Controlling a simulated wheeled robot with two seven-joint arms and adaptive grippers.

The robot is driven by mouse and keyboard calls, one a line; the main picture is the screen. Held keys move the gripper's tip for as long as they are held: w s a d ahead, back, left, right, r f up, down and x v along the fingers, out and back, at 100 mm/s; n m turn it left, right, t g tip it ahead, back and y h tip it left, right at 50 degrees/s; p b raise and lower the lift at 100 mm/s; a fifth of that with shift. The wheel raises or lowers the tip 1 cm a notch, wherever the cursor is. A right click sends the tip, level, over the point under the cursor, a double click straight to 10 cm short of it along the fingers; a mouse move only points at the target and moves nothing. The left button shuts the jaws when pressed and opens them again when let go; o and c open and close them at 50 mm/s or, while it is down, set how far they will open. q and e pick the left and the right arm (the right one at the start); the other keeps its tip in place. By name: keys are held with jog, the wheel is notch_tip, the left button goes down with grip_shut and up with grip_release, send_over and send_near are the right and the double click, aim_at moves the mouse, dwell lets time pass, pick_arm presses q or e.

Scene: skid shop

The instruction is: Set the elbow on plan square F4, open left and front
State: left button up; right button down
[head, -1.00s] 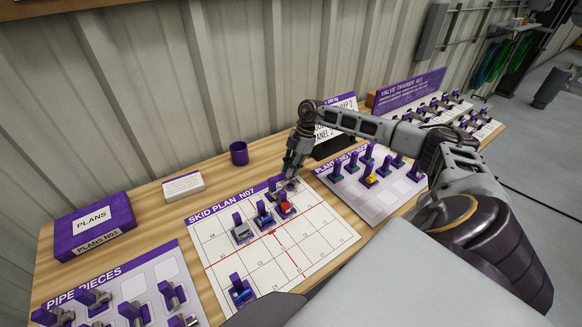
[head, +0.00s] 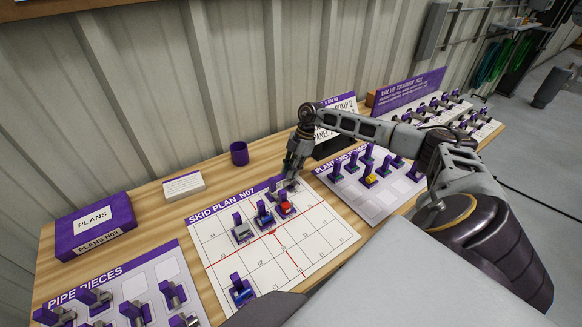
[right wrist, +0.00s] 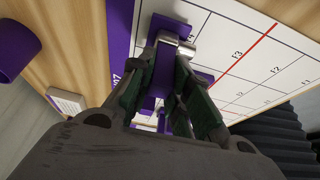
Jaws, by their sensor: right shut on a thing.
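My right gripper (head: 286,181) is over the far right corner of the skid plan (head: 325,222). Its green-padded fingers (right wrist: 172,95) are shut on the purple upright of a piece in the right wrist view. This is the elbow (right wrist: 183,46), a silver pipe on a purple base, beside the square label ending in 4 at the plan's far edge. The gripper hides most of it in the head view. I cannot tell whether its base touches the plan. My left gripper is not in view.
On the plan, pieces with grey (head: 242,232), blue (head: 264,218) and red (head: 286,208) parts stand close by; another blue one (head: 241,291) is nearer. A purple cup (head: 239,153) stands behind. Right of the plan is a board of pieces (head: 385,200). The plan's right side is clear.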

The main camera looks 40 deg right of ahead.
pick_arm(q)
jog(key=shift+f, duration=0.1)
pick_arm(e)
jog(key=shift+f, duration=0.65)
dwell(1.2)
jog(key=c, duration=1.3)
grip_release()
jog(key=shift+o, duration=0.2)
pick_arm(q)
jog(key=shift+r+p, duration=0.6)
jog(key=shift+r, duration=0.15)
pick_arm(e)
jog(key=shift+r, duration=0.6)
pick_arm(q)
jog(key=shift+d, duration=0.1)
pick_arm(e)
jog(key=shift+r+p, duration=1.05)
jog(key=shift+r, duration=0.15)
jog(key=shift+r+p, duration=1.1)
jog(key=shift+r, duration=0.1)
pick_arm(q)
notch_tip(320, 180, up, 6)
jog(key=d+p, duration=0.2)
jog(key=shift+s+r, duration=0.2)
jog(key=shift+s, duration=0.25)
pick_arm(e)
jog(key=shift+r, duration=1.15)
